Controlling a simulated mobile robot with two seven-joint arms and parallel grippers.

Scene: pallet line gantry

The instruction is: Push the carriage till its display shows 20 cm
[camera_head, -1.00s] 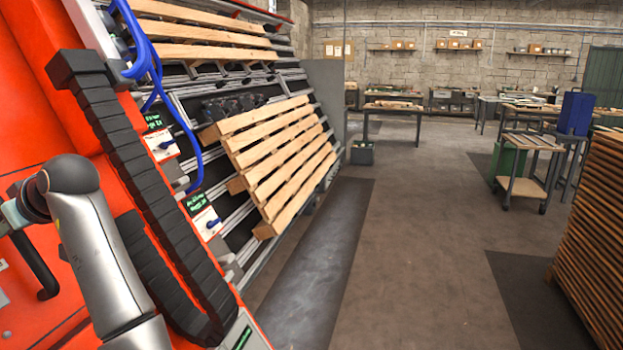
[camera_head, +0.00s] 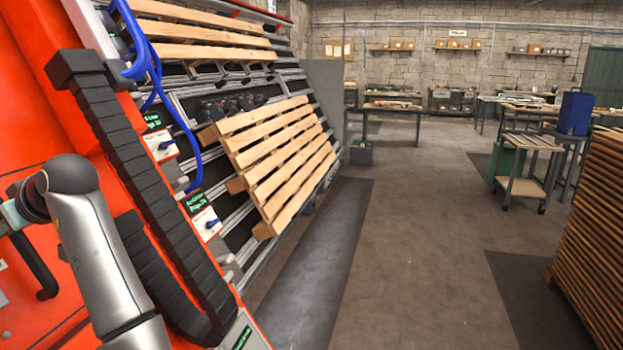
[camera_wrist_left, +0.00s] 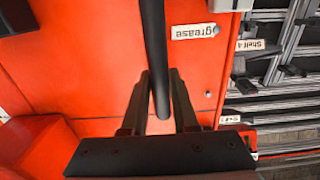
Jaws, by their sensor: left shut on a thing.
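The carriage (camera_head: 100,190) is a large orange-red body at the left of the head view. A black bar handle (camera_head: 38,268) is fixed to it and crosses the left wrist view as a dark rod (camera_wrist_left: 155,50). My left gripper (camera_wrist_left: 160,92) has its fingers on either side of this rod and is shut on it. In the head view my left arm covers part of the carriage, and the gripper itself is cut off at the left edge. A small green-lit display (camera_head: 241,338) sits low on the carriage; its figures are too small to read. My right gripper is out of view.
A wooden pallet (camera_head: 275,160) leans on the sloped metal rack beside the carriage. A black cable chain (camera_head: 120,150) and blue hoses (camera_head: 158,85) run along the carriage. Stacked slats (camera_head: 595,220) stand at the right. The floor (camera_head: 420,220) between is clear.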

